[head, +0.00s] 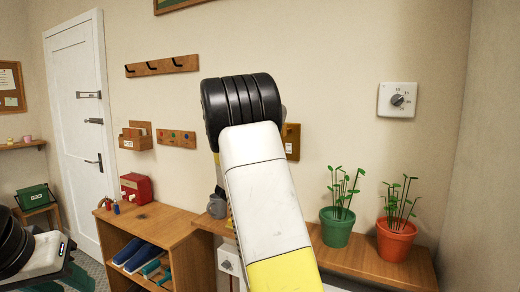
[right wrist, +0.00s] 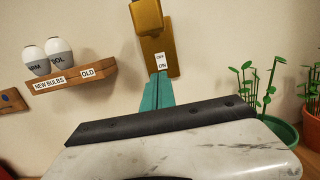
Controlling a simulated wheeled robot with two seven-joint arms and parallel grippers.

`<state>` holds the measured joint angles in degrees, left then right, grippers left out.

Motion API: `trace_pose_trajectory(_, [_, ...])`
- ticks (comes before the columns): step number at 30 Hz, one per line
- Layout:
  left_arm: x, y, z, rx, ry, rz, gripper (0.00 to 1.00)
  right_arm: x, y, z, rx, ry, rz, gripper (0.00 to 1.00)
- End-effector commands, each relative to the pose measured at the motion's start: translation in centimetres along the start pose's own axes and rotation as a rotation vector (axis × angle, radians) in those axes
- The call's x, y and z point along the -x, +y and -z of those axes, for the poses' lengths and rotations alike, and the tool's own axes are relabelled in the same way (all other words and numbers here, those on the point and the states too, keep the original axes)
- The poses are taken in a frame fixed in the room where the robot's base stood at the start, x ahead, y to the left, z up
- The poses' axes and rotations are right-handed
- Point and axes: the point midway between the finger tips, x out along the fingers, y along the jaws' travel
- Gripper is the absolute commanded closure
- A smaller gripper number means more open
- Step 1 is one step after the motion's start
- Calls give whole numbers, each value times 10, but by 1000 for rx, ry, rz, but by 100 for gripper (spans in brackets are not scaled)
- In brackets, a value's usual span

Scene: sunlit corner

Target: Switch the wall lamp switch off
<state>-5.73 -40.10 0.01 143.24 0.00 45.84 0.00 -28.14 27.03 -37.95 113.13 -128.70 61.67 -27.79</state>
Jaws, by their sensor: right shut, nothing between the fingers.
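The wall lamp switch is a brass plate (right wrist: 172,60) on the wall in the right wrist view, with a white label reading OFF above ON. A thick brass block (right wrist: 146,17) juts out at its top; I cannot tell whether it is the lever. In the head view only the edge of the brass plate (head: 292,141) shows beside my right arm. My right gripper (right wrist: 160,78) has its teal fingers shut and empty, tips just below the label; contact is unclear. In the head view my arm hides it. Part of my left gripper (head: 76,279) shows at the lower left.
A wooden ledge (right wrist: 70,86) with two bulb-shaped jars is left of the plate. Plants in a green pot (head: 336,228) and an orange pot (head: 394,240) stand on the bench to the right. A white dial (head: 397,100) is on the wall above them.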

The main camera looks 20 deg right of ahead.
Motion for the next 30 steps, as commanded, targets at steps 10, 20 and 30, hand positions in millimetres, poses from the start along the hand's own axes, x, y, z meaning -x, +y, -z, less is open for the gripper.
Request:
trace_pose_trajectory(10, [0, 0, 0, 0, 0, 0, 64, -15, -1, 0, -3, 0, 3, 100])
trace_pose_trajectory(20, [0, 0, 0, 0, 0, 0, 64, -83, -2, 1, -2, 0, 4, 100])
trace_pose_trajectory(30, [0, 0, 0, 0, 0, 0, 64, -133, -1, 1, -2, 1, 3, 100])
